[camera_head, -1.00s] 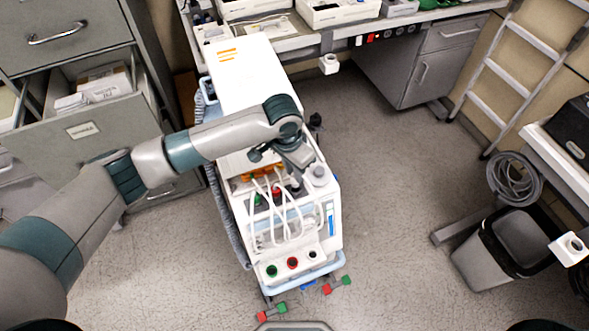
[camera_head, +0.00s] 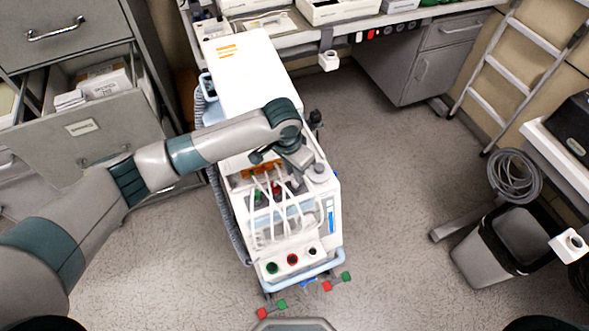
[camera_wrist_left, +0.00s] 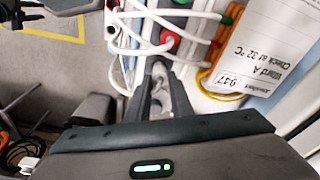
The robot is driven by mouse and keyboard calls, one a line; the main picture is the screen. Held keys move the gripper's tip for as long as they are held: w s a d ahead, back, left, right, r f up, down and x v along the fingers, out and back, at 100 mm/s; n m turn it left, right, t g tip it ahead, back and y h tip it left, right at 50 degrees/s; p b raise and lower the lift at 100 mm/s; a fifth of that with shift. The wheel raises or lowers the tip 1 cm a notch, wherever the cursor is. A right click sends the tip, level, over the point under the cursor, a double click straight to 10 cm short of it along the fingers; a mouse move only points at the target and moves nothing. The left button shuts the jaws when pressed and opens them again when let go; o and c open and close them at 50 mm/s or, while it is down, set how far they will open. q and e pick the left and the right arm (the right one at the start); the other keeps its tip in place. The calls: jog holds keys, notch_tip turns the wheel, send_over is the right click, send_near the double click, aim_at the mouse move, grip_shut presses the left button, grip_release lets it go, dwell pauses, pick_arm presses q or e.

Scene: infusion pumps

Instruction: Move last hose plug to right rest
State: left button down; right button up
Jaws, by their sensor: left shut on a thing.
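The white pump cart (camera_head: 250,80) stands in the middle of the head view. White hoses (camera_head: 262,222) loop over its front part. A red plug (camera_head: 276,189) and a green plug (camera_head: 257,196) sit among them; the wrist view also shows the red plug (camera_wrist_left: 170,40) and the green plug (camera_wrist_left: 232,14). My left gripper (camera_head: 297,186) is over the cart's right side, pointing down among the hoses. In the wrist view its fingers (camera_wrist_left: 158,78) are shut on a hose plug, mostly hidden between them. My right gripper is not in view.
Green, red (camera_head: 292,259) and black ringed sockets line the cart's front ledge. An open cabinet drawer (camera_head: 100,95) is at left. A bin (camera_head: 500,245) stands at right, with clear floor between.

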pick_arm(q)
jog(key=shift+f, duration=0.55)
jog(key=c, duration=1.5)
grip_release()
jog(key=shift+r, duration=0.15)
jog(key=r+b, duration=0.1)
jog(key=r, duration=0.4)
jog(key=s+a+r+b, duration=0.1)
jog(key=r, duration=0.5)
jog(key=r+b, duration=0.1)
jog(key=r, duration=0.5)
jog(key=shift+s+a, duration=0.4)
